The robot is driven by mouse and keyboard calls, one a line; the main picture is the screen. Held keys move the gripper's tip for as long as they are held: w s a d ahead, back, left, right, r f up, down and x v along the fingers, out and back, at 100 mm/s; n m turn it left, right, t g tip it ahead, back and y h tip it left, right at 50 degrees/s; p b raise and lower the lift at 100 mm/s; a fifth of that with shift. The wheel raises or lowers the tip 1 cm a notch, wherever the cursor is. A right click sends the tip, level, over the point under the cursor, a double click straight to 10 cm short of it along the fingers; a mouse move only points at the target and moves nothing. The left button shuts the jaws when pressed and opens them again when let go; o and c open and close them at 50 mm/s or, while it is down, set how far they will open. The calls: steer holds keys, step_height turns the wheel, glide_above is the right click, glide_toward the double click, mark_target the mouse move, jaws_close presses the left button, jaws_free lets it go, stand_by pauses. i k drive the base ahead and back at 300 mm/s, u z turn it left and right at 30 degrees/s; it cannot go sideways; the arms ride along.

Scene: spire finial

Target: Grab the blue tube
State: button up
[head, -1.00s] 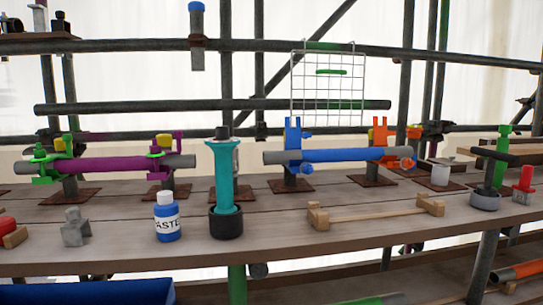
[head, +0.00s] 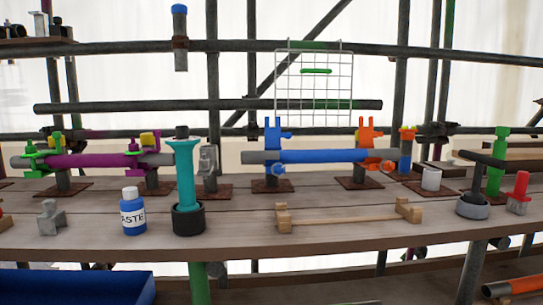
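The blue tube (head: 320,156) lies level near the back of the wooden deck, with a grey left end. It rests in a blue clamp (head: 272,150) on the left and an orange clamp (head: 367,145) near its right end. Both clamps stand on posts with rusty base plates. The tube stands clear above the deck, and nothing hides its middle. My gripper is not in view.
A teal stand (head: 185,172) in a black cup, a paste bottle (head: 133,212) and a wooden cradle (head: 347,214) stand in front. A purple tube (head: 95,160) sits left. A wire grid (head: 315,85) hangs behind. Deck between cradle and clamps is clear.

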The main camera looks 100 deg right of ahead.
mark_target(329, 155)
steer(key=u, duration=0.05)
steer(key=k, duration=1.3)
steer(key=z, duration=0.9)
